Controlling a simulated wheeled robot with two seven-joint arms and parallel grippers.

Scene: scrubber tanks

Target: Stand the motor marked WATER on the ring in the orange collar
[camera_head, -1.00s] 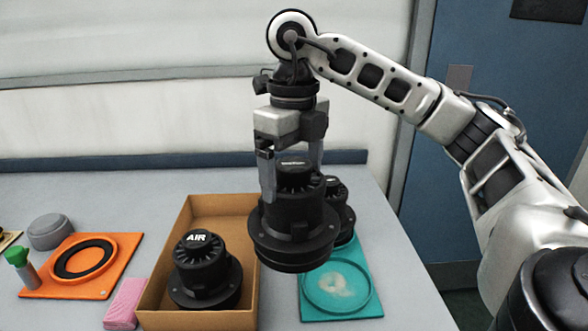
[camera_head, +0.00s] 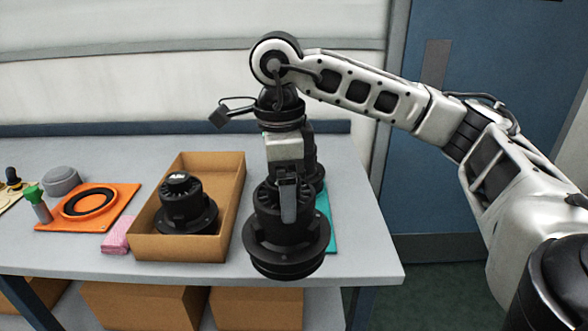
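My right gripper (camera_head: 286,190) is shut on a black motor (camera_head: 286,230), gripping its upper part and holding it upright above the table's front edge, right of the cardboard box. The marking on this motor cannot be read now. The orange collar (camera_head: 122,200) lies flat on the table at the left, with a black ring (camera_head: 88,202) in its round seat. Another black motor (camera_head: 186,208), whose pale label is too small to read now, stands in the cardboard box (camera_head: 235,190). My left gripper is not in view.
A teal collar (camera_head: 328,225) and a further black motor (camera_head: 318,172) are partly hidden behind the held motor. A pink sponge (camera_head: 116,238), a green-topped tool (camera_head: 37,205) and a grey cap (camera_head: 62,181) surround the orange collar. Cardboard boxes (camera_head: 140,305) sit below.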

